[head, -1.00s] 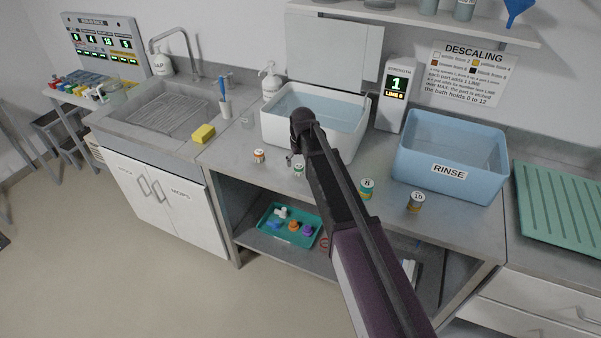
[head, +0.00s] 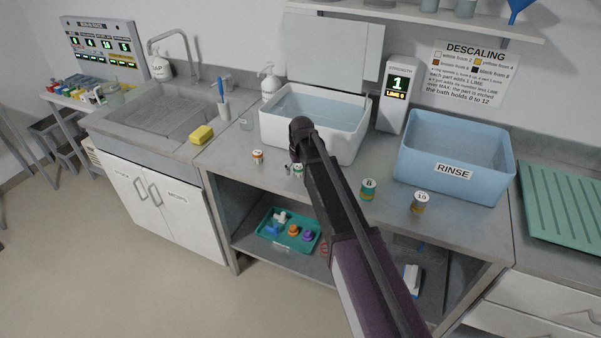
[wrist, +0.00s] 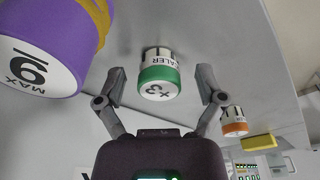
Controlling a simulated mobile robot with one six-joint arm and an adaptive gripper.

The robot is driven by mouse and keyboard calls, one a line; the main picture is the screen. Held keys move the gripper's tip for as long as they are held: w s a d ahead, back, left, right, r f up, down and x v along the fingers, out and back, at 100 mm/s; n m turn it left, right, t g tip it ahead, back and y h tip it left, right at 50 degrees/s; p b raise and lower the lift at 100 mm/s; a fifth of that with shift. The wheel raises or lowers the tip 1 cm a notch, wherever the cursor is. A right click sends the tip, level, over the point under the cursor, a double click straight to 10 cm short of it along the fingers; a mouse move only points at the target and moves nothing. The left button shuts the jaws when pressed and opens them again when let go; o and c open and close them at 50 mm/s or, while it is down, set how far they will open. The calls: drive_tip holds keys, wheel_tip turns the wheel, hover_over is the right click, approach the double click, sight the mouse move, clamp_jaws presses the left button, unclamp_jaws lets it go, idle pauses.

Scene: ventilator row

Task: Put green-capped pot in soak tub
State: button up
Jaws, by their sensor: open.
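In the head view my arm hides most of the gripper. The soak tub, which I take to be the white water-filled tub (head: 350,140), stands behind the pot, partly hidden by my arm.
An orange-capped pot (head: 257,157) stands left of the green one. Pieces marked 8 (head: 368,190) and 10 (head: 420,203) stand right, before the blue RINSE tub (head: 478,188).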

sight(298, 167)
clamp_jaws()
idle(0.3)
drive_tip(key=shift+r, duration=0.2)
wheel_tip(298, 167, up, 10)
drive_tip(key=p, duration=1)
drive_tip(key=shift+f, duration=0.2)
idle(0.5)
